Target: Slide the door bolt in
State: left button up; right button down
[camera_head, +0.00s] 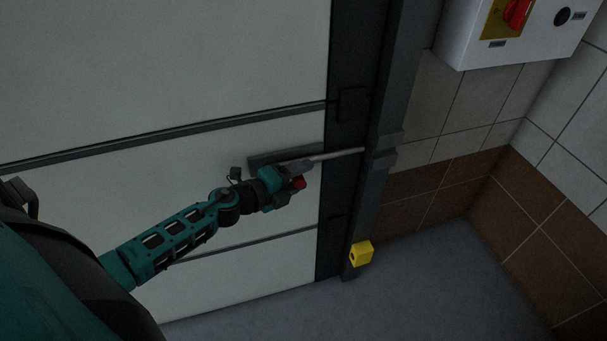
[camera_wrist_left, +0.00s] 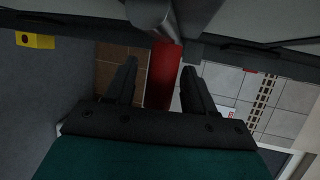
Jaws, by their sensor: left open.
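The door bolt (camera_head: 338,154) is a grey metal rod lying nearly level from a dark plate (camera_head: 262,159) on the pale door (camera_head: 180,185) to a grey catch (camera_head: 384,149) on the door frame. In the left wrist view the red handle (camera_wrist_left: 163,72) hangs from the metal rod (camera_wrist_left: 150,14) between the two black fingers of my open left gripper (camera_wrist_left: 160,66). Gaps show on both sides of the handle. My right gripper is out of view.
A yellow block (camera_head: 361,253) sits low on the dark door frame (camera_head: 357,190). A white switch box (camera_head: 465,45) with a red knob (camera_head: 517,12) is on the tiled wall at the upper right. The grey floor (camera_head: 440,285) at the lower right is clear.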

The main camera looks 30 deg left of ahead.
pick_arm(q)
jog(key=shift+x, duration=0.75)
grip_shut()
